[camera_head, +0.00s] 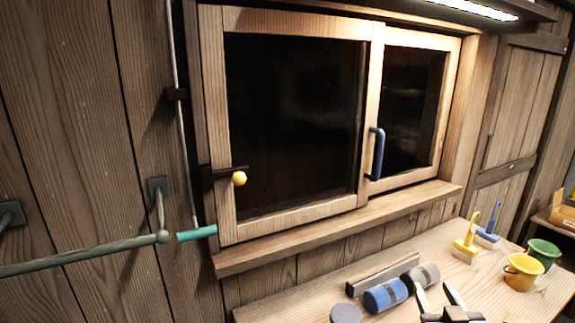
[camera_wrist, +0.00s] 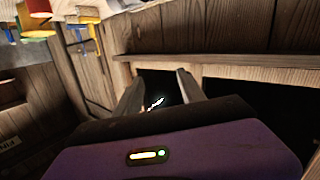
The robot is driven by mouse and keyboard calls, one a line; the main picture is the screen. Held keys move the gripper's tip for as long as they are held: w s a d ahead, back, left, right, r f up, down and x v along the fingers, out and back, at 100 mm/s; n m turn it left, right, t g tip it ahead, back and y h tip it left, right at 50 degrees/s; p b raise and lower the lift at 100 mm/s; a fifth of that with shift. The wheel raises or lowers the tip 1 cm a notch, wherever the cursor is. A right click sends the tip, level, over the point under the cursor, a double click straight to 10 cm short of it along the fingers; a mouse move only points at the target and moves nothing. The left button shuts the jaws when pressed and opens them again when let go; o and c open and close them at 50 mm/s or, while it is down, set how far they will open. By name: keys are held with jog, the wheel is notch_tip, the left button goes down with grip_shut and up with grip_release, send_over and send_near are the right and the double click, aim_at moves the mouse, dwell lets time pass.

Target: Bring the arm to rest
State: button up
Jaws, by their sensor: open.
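My gripper (camera_head: 434,291) shows at the bottom edge of the head view, in front of the wooden worktop (camera_head: 300,309). Its two grey fingers stand apart with nothing between them. In the wrist view my gripper (camera_wrist: 158,82) is also open and empty, with dark window glass behind the gap between its fingers. The rest of the arm is mostly out of view.
A two-pane window (camera_head: 295,120) has a blue handle (camera_head: 376,154) and a yellow knob (camera_head: 239,178). A blue roller (camera_head: 385,295), brushes (camera_head: 466,243), a yellow bucket (camera_head: 522,271) and a green bucket (camera_head: 543,254) crowd the worktop. A rail (camera_head: 90,256) juts out at left.

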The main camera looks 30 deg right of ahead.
jog(key=s+a+f+n+t+y+b, duration=0.1)
jog(key=s+a+f+n+t+y, duration=0.2)
jog(key=a, duration=0.8)
jog(key=s+a+f+n+t+y+b, duration=0.1)
jog(key=s+a+t+y+b, duration=0.3)
jog(key=a, duration=0.7)
jog(key=s+a+f+n+g+y, duration=0.1)
jog(key=s+a+f+g+y, duration=0.1)
jog(key=s+a, duration=0.3)
jog(key=s+a+f+n+g+y, duration=0.1)
jog(key=s+a+f+g+y, duration=0.1)
jog(key=s+a+f, duration=0.2)
jog(key=s+a, duration=0.2)
jog(key=s, duration=0.2)
jog(key=shift+s+f+n+g, duration=0.3)
jog(key=shift+s+f+n, duration=0.1)
